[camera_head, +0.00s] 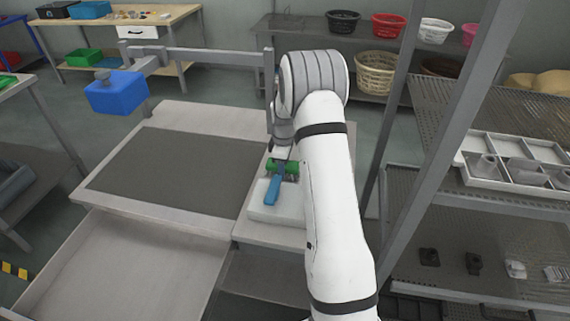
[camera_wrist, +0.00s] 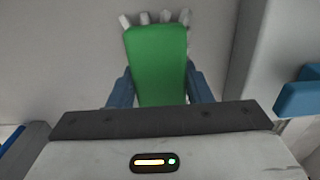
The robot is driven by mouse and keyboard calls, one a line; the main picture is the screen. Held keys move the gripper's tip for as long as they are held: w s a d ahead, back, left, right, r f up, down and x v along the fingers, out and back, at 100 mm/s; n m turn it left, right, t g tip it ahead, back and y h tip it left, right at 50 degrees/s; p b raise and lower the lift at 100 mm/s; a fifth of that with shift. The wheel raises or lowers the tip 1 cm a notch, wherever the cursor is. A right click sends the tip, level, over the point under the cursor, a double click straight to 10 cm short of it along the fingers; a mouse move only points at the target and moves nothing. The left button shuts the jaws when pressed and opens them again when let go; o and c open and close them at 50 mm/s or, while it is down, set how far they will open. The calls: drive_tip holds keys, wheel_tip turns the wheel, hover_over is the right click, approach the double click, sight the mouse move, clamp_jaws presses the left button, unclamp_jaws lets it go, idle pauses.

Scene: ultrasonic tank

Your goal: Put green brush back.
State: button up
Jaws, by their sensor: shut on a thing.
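The green brush (camera_wrist: 158,62) is between my gripper's two blue fingers (camera_wrist: 160,88) in the wrist view, with pale bristle tufts showing at its far end. My gripper is shut on it. In the head view a small green part of the brush (camera_head: 291,168) shows beside my white arm, over the white tray (camera_head: 262,214). The arm hides most of the gripper there. I cannot tell whether the brush touches the tray.
A blue-handled item (camera_head: 272,189) lies close by at the white tray; a blue piece (camera_wrist: 300,92) shows at the right in the wrist view. A grey mat (camera_head: 175,178) is left. A blue box (camera_head: 116,93) hangs above. A rack upright (camera_head: 425,165) stands right.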

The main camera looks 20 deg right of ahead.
drive_tip(key=shift+s, duration=0.1)
drive_tip(key=shift+f, duration=0.2)
drive_tip(key=o, duration=1.1)
drive_tip(key=shift+r, duration=0.1)
wheel_tip(320, 180, up, 12)
drive_tip(key=b, duration=0.2)
drive_tip(key=s+a+r+m+t, duration=0.1)
drive_tip(key=s+a+r+m, duration=0.3)
drive_tip(key=s, duration=0.3)
drive_tip(key=s+a+r+m, duration=0.1)
drive_tip(key=s+a+r, duration=0.3)
drive_tip(key=s+r, duration=0.35)
drive_tip(key=s+a+m, duration=0.1)
drive_tip(key=s+m, duration=0.1)
drive_tip(key=s, duration=0.4)
drive_tip(key=s+a+f+m+t, duration=0.1)
drive_tip(key=s+a+m, duration=0.1)
drive_tip(key=s, duration=0.4)
drive_tip(key=s+a+f+m+t, duration=0.1)
drive_tip(key=s+m, duration=0.1)
drive_tip(key=s, duration=0.5)
drive_tip(key=shift+a, duration=0.2)
